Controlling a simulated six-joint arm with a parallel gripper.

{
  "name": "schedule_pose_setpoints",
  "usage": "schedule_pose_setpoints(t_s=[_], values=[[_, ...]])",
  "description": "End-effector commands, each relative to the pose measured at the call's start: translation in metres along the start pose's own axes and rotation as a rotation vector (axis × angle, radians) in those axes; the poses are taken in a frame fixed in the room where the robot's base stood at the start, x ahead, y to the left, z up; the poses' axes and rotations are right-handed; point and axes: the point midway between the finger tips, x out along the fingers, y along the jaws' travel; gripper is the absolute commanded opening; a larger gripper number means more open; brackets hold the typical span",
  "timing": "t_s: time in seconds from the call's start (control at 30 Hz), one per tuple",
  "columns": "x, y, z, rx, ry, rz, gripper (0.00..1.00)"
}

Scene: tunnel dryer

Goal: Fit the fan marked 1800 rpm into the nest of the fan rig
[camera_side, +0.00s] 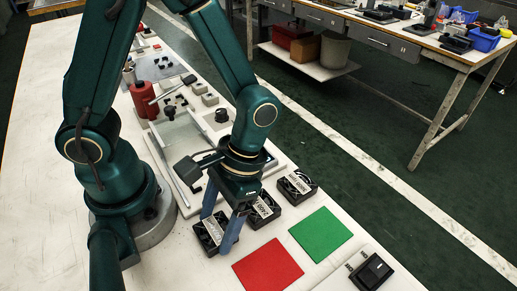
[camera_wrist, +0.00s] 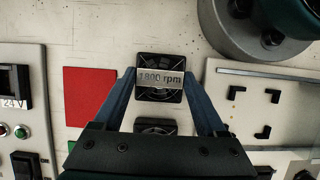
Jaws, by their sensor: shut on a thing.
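The fan marked 1800 rpm (camera_wrist: 160,90) is a black square fan with a pale label, readable in the wrist view. My gripper (camera_wrist: 160,80) is shut on it, one blue finger at each side. In the side view my gripper (camera_side: 222,232) points down around this fan (camera_side: 208,239), nearest the front edge of the row; it appears to be at table level. The nest (camera_wrist: 262,121) shows in the wrist view as black corner pieces on a pale plate, to the right of the fan, with nothing between them. In the side view my arm hides the nest.
Two more labelled fans, a middle one (camera_side: 264,212) and a far one (camera_side: 297,187), stand in the row. A red square (camera_side: 268,267) and a green square (camera_side: 321,234) lie nearby. A switch box (camera_side: 370,272) is at lower right. A red bottle (camera_side: 138,99) stands farther back.

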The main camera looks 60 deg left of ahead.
Motion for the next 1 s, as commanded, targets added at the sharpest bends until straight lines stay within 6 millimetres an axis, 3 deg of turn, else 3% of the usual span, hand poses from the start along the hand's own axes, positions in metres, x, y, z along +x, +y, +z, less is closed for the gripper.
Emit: schedule_pose_setpoints(t_s=[0.27,0.53,1.0], values=[[-0.008,0.0,0.002,0.001,0.003,0.002,0.18],[-0.039,0.001,0.015,0.002,0.009,0.003,0.18],[-0.09,-0.078,0.013,-0.008,0.005,0.003,0.18]])
